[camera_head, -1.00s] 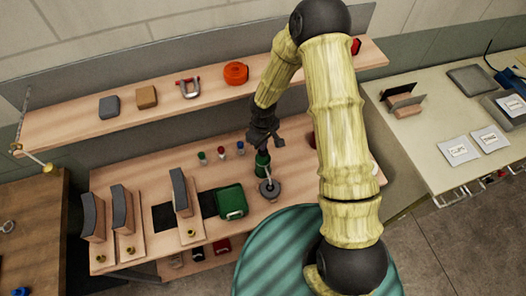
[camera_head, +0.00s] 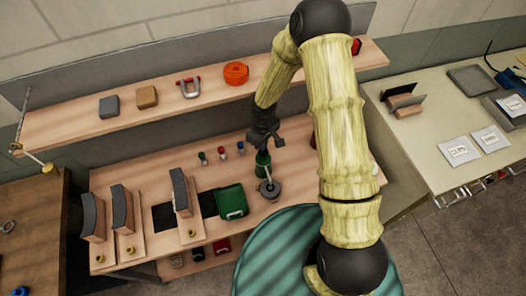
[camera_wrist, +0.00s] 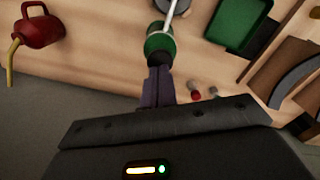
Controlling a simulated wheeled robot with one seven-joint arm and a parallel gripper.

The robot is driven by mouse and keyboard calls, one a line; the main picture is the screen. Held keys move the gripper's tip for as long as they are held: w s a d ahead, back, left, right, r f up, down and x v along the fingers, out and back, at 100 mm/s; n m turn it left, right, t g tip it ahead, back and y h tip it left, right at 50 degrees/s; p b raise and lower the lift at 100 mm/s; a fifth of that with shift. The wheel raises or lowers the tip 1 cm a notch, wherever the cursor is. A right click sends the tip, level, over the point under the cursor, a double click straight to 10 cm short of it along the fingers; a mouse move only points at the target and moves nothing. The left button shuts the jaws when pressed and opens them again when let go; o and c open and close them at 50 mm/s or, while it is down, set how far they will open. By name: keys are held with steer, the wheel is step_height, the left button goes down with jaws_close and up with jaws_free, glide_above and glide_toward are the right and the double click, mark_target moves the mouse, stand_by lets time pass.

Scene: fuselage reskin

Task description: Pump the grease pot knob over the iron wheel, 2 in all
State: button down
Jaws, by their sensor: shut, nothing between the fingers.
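The grease pot (camera_head: 263,164) is a small green cylinder on the workbench. In the wrist view the green pot (camera_wrist: 160,43) shows a black knob (camera_wrist: 160,58) on top. My gripper (camera_head: 263,149) is shut and empty, above the pot. In the wrist view its fingertips (camera_wrist: 158,72) line up with the black knob; I cannot tell whether they touch it.
A green box (camera_head: 231,202) and upright curved blocks (camera_head: 181,192) on wooden bases stand left of the pot. Small coloured bottles (camera_head: 221,153) stand behind. A shelf (camera_head: 210,102) runs behind.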

steer(key=shift+f+b, duration=1)
steer(key=shift+f, duration=0.15)
steer(key=shift+r, duration=0.1)
steer(key=shift+r+p, duration=0.95)
steer(key=shift+r, duration=0.15)
steer(key=shift+f, duration=0.1)
steer(key=shift+f+b, duration=0.35)
steer(key=shift+b, duration=0.05)
steer(key=shift+f+b, duration=0.7)
steer(key=shift+f, duration=0.1)
steer(key=shift+r, duration=0.15)
steer(key=shift+r+p, duration=1)
steer(key=shift+r, duration=0.1)
